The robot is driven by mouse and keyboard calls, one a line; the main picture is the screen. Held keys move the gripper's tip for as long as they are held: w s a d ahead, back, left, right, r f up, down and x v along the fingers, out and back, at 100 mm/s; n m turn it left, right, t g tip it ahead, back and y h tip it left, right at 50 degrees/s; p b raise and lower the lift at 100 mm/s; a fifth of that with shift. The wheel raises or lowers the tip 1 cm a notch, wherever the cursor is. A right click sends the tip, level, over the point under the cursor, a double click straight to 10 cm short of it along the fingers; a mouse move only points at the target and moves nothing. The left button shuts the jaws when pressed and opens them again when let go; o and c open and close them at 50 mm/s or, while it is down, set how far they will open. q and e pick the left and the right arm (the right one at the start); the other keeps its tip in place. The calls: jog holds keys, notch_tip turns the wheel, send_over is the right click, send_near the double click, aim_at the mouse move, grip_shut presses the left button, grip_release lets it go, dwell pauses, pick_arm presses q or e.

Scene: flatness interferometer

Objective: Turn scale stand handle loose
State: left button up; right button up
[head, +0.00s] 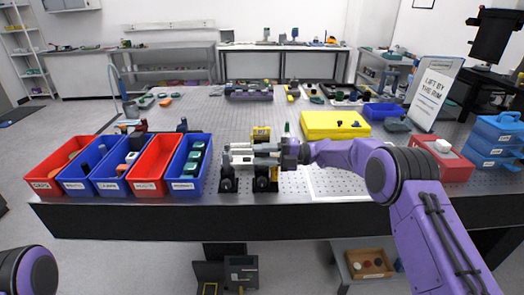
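My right gripper (232,155) reaches in from the right, pointing left, at the front middle of the perforated table. Its pale fingers are over or beside a small device with black mounts (228,184) at the table's front edge. The scale stand handle cannot be told apart here; the gripper covers part of this device. Whether the fingers touch or grip anything is too small to tell. My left gripper is out of view; only a piece of my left arm shows at the lower left.
Red and blue bins (150,166) with parts stand left of the device. A yellow case (335,124), a blue tray (381,111) and a sign (430,95) are behind and right. A red box (443,160) and blue drawers (494,142) stand at right. White sheet (340,182) lies right of the device.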

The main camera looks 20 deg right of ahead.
jog(key=shift+s+a, duration=0.1)
grip_shut()
